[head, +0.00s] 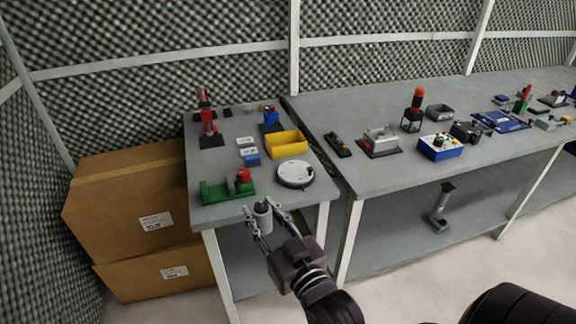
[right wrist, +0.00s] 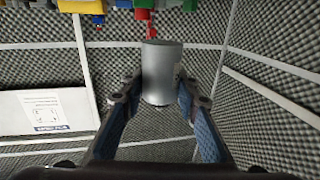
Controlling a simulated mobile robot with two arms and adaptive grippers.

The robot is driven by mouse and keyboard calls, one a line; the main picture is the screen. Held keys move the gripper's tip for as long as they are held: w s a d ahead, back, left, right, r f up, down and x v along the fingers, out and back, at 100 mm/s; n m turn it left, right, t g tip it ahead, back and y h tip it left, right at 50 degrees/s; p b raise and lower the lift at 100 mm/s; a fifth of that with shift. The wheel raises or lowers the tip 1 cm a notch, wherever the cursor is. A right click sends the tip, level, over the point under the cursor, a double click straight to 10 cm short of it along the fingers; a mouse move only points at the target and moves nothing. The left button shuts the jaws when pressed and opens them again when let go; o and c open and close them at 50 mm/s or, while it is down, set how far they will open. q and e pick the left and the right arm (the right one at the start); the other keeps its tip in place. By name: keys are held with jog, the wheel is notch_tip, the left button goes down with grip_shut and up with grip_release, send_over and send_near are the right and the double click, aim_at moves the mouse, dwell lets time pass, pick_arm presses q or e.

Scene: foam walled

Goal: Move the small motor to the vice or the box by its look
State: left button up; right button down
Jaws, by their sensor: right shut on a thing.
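The small motor is a plain grey metal cylinder (head: 262,217), held in my right gripper (head: 266,223) just in front of the left table's near edge. In the right wrist view the motor (right wrist: 161,73) stands between the two fingers, which press on its sides; its surface looks plain grey there. A yellow open box (head: 287,143) stands on the left table. A green device with a red part (head: 228,188) lies at that table's near left, and a blue device on a dark base (head: 271,118) stands behind the box; I cannot tell which is the vice. My left gripper is not in view.
A round white-topped disc (head: 295,174) lies near the left table's front right. A red stand (head: 207,120) and small white and blue boxes are behind. The right table (head: 375,180) holds several devices. Cardboard boxes (head: 130,205) stand left of the left table.

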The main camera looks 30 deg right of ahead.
jog(key=w+d+r+m+h, duration=0.1)
jog(key=w+d+r+h, duration=0.1)
jog(key=w+d+r, duration=0.5)
jog(key=w+d+r+m+g+h, duration=0.1)
jog(key=w+d+r, duration=0.5)
jog(key=w+d, duration=0.7)
jog(key=d+m+h, duration=0.1)
jog(key=h, duration=0.1)
jog(key=shift+d+r+m+h, duration=0.3)
jog(key=shift+r, duration=0.05)
notch_tip(320, 180, down, 20)
jog(key=shift+r, duration=0.2)
jog(key=shift+f, duration=0.1)
jog(key=shift+f, duration=0.15)
jog(key=c, duration=1.5)
grip_release()
